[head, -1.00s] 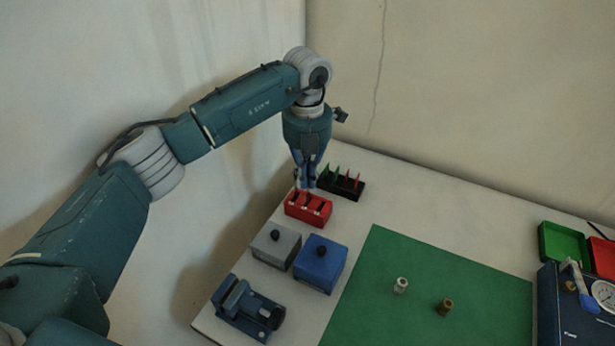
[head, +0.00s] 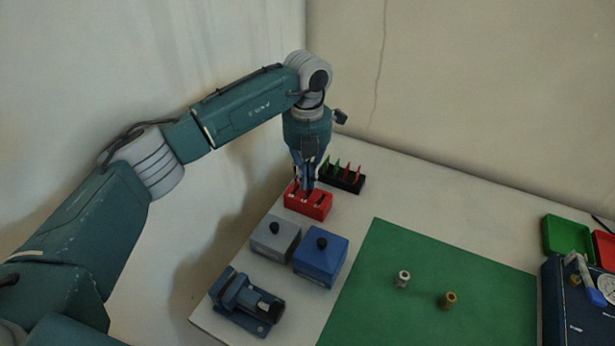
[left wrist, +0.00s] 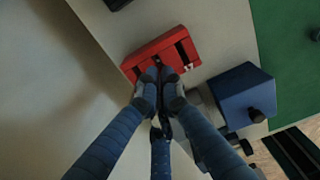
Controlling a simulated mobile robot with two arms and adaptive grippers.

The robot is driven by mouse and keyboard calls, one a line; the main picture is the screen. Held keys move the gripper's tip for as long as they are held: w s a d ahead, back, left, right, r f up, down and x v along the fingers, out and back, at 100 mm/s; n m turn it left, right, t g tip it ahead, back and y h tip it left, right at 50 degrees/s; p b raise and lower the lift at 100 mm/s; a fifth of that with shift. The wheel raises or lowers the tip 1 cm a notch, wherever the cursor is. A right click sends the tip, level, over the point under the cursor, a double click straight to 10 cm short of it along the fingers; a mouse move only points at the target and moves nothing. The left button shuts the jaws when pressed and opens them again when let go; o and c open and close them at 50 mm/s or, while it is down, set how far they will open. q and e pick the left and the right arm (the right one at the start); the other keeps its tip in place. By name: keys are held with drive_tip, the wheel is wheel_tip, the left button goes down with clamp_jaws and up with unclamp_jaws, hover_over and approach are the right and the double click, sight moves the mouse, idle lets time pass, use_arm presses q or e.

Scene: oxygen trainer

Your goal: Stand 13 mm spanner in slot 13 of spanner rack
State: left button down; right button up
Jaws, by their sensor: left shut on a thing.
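The red spanner rack (head: 318,207) stands on the table, with dark slots and white marks on its top. In the left wrist view the rack (left wrist: 140,66) shows a label reading 17 near its right end. My left gripper (head: 308,187) points down at the rack's left and middle part, its fingertips at the top of the rack. It is shut on the 13 mm spanner, which the fingers (left wrist: 160,88) mostly hide. I cannot tell how deep the spanner sits or which slot it is over. My right gripper is out of view.
A black rack (head: 343,180) with green and red pieces stands just behind. A grey box (head: 275,240), a blue box (head: 320,265) and a blue vise (head: 245,302) stand in front. A green mat (head: 440,270) carries two small fittings. The table between mat and back wall is clear.

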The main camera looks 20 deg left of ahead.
use_arm(q)
drive_tip(key=shift+f+b, duration=0.55)
drive_tip(key=shift+f, duration=0.45)
drive_tip(key=c, duration=1.9)
unclamp_jaws()
drive_tip(key=shift+o, duration=0.2)
